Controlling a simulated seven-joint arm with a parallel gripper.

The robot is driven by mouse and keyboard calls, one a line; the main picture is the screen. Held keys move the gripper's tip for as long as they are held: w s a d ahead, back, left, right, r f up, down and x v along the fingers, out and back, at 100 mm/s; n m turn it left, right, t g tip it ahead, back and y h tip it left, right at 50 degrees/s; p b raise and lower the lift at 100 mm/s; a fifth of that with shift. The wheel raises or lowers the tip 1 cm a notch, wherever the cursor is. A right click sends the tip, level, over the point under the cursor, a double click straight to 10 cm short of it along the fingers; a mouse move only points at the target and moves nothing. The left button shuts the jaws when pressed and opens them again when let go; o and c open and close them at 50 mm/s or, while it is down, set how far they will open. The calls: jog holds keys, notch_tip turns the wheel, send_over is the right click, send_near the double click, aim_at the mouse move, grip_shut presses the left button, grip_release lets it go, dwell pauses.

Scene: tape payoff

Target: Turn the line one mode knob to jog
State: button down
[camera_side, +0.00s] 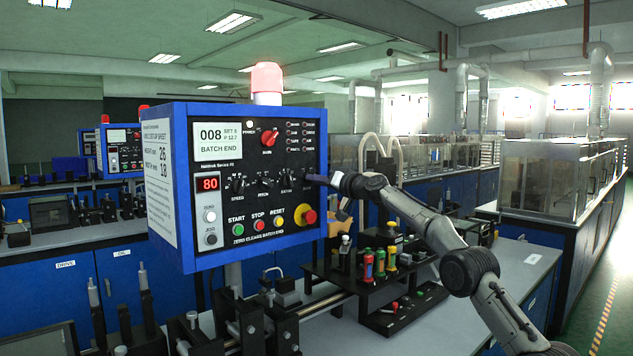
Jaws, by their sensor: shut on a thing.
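The speed knob (238,186), pitch knob (264,183) and a third knob (287,180) show. My gripper (314,180) reaches in from the right to the right end of this row. Its fingers are shut on a knob at the panel's right edge. The fingers hide that knob and its label, so I cannot read its name or which way it points. The panel screen (218,142) reads "008" and "BATCH END".
A red emergency button (310,216) sits just below my gripper. A red knob (269,138) is higher on the panel, and a lit red beacon (267,78) stands on top. Spools (379,262) stand on the bench below my arm. The aisle at right is clear.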

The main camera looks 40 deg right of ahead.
jog(key=shift+r, duration=0.1)
jog(key=c, duration=0.9)
grip_release()
jog(key=shift+s, duration=6.9)
